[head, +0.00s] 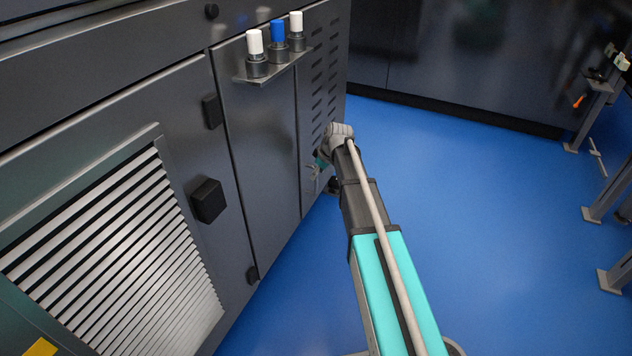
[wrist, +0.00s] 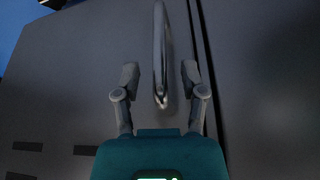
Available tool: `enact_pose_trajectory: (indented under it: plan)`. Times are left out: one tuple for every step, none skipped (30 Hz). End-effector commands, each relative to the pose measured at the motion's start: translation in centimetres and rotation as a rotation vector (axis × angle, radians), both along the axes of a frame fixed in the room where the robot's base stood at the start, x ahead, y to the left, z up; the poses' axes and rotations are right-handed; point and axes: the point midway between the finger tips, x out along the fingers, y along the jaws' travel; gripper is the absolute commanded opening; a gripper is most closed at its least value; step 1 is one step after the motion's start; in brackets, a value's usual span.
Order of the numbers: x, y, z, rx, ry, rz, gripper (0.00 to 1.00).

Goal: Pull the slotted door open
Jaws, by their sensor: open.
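The slotted door (head: 324,75) is the dark grey panel with rows of slots at the right end of the cabinet in the head view. It looks closed. In the wrist view its surface (wrist: 75,85) fills the left, with a few slots low down. A slim metal handle (wrist: 160,40) stands out from it near a seam. My gripper (wrist: 160,73) is open, with one finger on each side of the handle and a visible gap to both. In the head view my gripper (head: 318,166) is small and partly hidden by my wrist.
A small shelf (head: 270,72) with two white-capped holders and one blue-capped one juts out left of the slotted door. A louvred panel (head: 120,250) is at the left. Blue floor (head: 480,220) is open to the right, with metal stands (head: 600,200) at the far right.

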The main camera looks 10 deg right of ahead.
Motion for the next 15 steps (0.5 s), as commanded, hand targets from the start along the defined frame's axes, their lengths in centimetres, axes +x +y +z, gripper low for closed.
enact_pose_trajectory:
  plan:
    - [0.2,0.1,-0.8,0.0,0.0,0.0,0.54]
    - [0.2,0.2,-1.0,0.0,0.0,0.0,0.54]
    - [0.3,0.2,-1.2,0.0,0.0,0.0,0.54]
    - [0.4,0.3,-1.4,0.0,0.0,0.0,0.54]
    - [0.4,0.3,-1.5,0.0,0.0,0.0,0.54]
    - [0.5,0.4,-1.7,0.0,0.0,0.0,0.54]
    - [0.5,0.4,-1.8,0.0,0.0,0.0,0.54]
    - [0.5,0.4,-1.9,0.0,0.0,0.0,0.54]
    - [0.6,0.5,-2.0,0.0,0.0,0.0,0.54]
    - [0.6,0.5,-2.0,0.0,0.0,0.0,0.54]
    - [0.6,0.5,-2.1,0.0,0.0,-0.001,0.54]
    - [0.6,0.5,-2.1,0.0,0.0,-0.001,0.54]
    - [0.6,0.6,-2.1,0.0,0.0,-0.001,0.54]
    - [0.7,0.6,-2.1,0.0,0.0,-0.001,0.54]
    - [0.7,0.6,-2.2,0.0,0.0,-0.001,0.54]
